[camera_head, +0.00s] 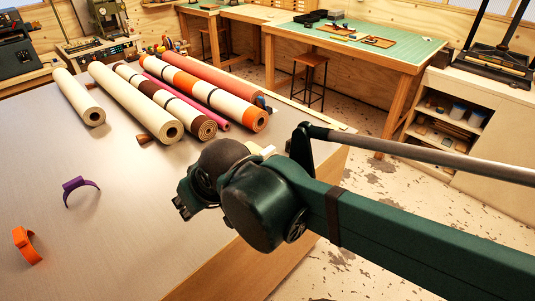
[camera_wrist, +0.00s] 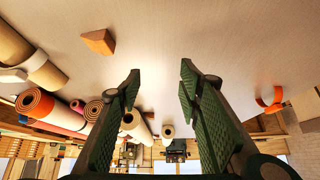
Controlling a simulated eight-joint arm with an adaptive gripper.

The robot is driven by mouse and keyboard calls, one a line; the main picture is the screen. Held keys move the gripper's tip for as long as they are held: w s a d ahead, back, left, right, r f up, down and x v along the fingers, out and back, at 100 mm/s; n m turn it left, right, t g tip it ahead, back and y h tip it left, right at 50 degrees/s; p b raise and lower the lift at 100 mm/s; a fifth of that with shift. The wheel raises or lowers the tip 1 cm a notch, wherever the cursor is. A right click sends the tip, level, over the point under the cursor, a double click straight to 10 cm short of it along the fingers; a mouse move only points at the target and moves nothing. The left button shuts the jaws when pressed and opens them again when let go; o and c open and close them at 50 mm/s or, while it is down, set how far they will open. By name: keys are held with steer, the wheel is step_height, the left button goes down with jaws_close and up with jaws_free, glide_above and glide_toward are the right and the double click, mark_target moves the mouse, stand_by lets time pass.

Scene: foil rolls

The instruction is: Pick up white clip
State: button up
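A small off-white piece that may be the white clip (camera_head: 266,150) shows on the table just behind my arm, partly hidden by it. A pale flat piece at the left edge of the wrist view (camera_wrist: 12,75), by a cream roll, may be the same thing; I cannot tell for sure. My gripper (camera_head: 184,206) is over the table, left of and nearer than the off-white piece. In the wrist view its two green ribbed fingers (camera_wrist: 158,82) stand wide apart with nothing between them.
Several foil rolls (camera_head: 183,92) lie side by side at the back of the table (camera_head: 125,215). A purple clip (camera_head: 78,187) and an orange clip (camera_head: 27,247) stand at the left. A wooden wedge (camera_wrist: 98,42) lies near the rolls. The table's middle is clear.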

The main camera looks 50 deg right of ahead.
steer(key=w+d+r+m+g+p, duration=0.2)
steer(key=w+d+r+m+p, duration=0.15)
steer(key=d+p, duration=0.2)
steer(key=m+g+h+p, duration=0.1)
steer(key=m+g+p, duration=0.4)
steer(key=m+p, duration=0.9)
glide_toward(267, 150)
steer(key=shift+w+a+f+n+p, duration=0.25)
steer(key=shift+f+n+p, duration=0.15)
steer(key=shift+f, duration=0.1)
steer(key=shift+s+d+f+m, duration=0.25)
steer(key=shift+d+m, duration=0.1)
steer(key=shift+d, duration=0.1)
steer(key=shift+f, duration=0.1)
steer(key=shift+d+f, duration=0.1)
steer(key=shift+f, duration=1.05)
steer(key=shift+f, duration=0.15)
steer(key=shift+d+f+p, duration=0.2)
steer(key=shift+f+p, duration=0.1)
steer(key=shift+f, duration=2.15)
